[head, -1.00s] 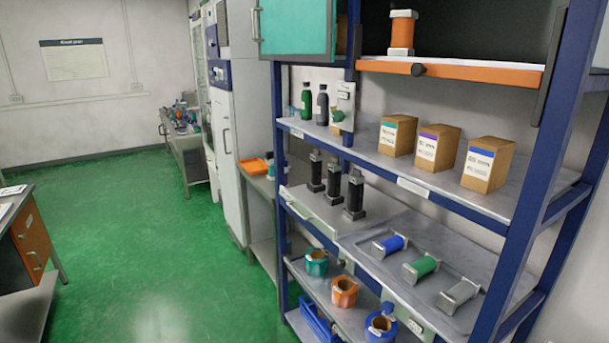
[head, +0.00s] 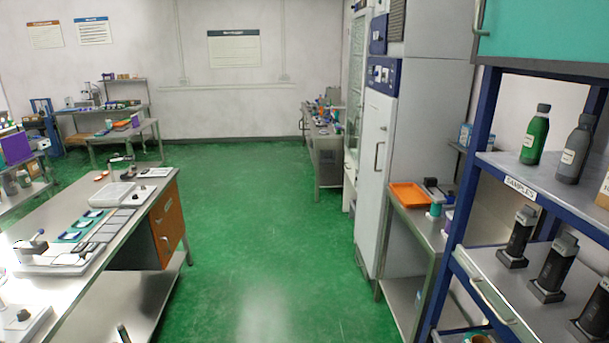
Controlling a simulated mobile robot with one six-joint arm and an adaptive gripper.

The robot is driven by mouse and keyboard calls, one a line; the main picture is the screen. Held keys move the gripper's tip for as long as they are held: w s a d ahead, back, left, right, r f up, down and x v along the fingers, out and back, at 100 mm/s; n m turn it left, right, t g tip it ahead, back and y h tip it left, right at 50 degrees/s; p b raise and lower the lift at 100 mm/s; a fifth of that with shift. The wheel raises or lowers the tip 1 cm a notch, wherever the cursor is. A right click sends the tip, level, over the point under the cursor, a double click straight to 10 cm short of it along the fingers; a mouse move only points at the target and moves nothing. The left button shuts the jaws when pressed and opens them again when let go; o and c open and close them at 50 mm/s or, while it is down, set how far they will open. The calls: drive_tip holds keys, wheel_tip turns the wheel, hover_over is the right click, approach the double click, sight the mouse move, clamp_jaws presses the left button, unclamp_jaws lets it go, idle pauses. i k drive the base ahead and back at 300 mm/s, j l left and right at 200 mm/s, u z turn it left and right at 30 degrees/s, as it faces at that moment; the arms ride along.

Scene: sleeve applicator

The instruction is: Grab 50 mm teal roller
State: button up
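I cannot make out a 50 mm teal roller for certain. A small teal item (head: 436,210) stands on the side table next to the cabinet, too small to identify. Teal pieces with pale and dark items on them (head: 82,225) lie on the left workbench; I cannot tell whether any is a roller. The shelf tray with rollers is out of view. My gripper is not in view.
A steel workbench (head: 118,226) with orange drawers stands at left. At right, a blue-framed rack (head: 478,150) holds bottles and black upright devices. An orange tray (head: 409,196) lies on the side table (head: 400,222). The green floor (head: 262,220) between is clear.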

sight(438, 200)
drive_tip(key=i+j, duration=0.1)
drive_tip(key=i, duration=1.9)
drive_tip(key=i+l+z, duration=0.15)
drive_tip(key=i+z, duration=0.45)
drive_tip(key=z, duration=0.25)
drive_tip(key=i+z, duration=0.4)
drive_tip(key=i+j+z, duration=0.15)
drive_tip(key=z, duration=0.3)
drive_tip(key=i+j+z, duration=0.25)
drive_tip(key=z, duration=0.15)
drive_tip(key=i+j+z, duration=0.15)
drive_tip(key=i+z, duration=0.15)
